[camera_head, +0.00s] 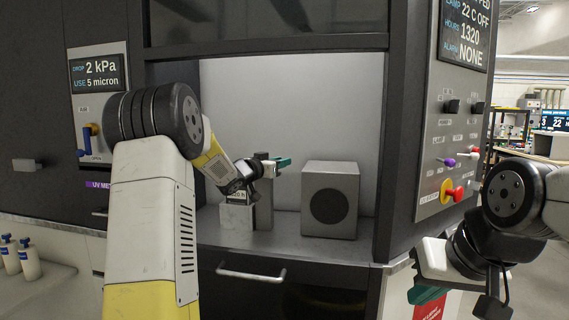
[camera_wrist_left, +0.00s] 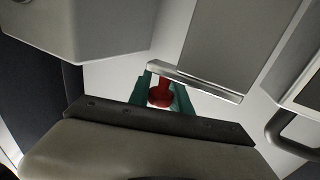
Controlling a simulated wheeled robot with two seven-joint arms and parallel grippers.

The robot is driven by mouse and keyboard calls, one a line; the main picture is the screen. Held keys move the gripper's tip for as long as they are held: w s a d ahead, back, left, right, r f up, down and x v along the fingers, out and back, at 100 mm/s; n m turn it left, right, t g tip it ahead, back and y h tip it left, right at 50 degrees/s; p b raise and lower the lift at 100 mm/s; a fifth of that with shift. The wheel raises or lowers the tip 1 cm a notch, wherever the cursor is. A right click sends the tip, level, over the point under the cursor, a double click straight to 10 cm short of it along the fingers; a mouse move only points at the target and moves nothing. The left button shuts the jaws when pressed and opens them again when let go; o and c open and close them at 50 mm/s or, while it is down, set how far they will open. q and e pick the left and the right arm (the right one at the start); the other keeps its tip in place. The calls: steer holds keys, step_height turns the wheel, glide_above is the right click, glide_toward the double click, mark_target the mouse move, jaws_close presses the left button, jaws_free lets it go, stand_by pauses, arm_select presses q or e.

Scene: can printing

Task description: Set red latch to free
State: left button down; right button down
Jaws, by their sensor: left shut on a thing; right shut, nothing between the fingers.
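My left gripper (camera_head: 278,163) reaches into the open cabinet bay, above a grey block. In the left wrist view its green fingertips (camera_wrist_left: 161,92) are shut on a red part with a round end, the red latch (camera_wrist_left: 159,97). The latch's full shape and its setting are hidden. In the head view I cannot make out the latch; the gripper and arm cover that spot. My right gripper (camera_head: 427,296) is low at the right, outside the bay, mostly hidden by its own wrist; it is shut and empty.
A grey box with a dark round face (camera_head: 330,200) stands right of my left gripper in the bay. A control panel (camera_head: 450,140) with knobs and a red button stands at the right. A drawer handle (camera_head: 252,274) juts out below. White bottles (camera_head: 28,260) stand at far left.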

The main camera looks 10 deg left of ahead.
arm_select(q)
steer(key=c, duration=1.2)
jaws_free()
steer(key=shift+d, duration=0.3)
steer(key=shift+a, duration=0.1)
steer(key=v, duration=0.7)
steer(key=shift+s+a, duration=0.15)
steer(key=shift+s, duration=0.2)
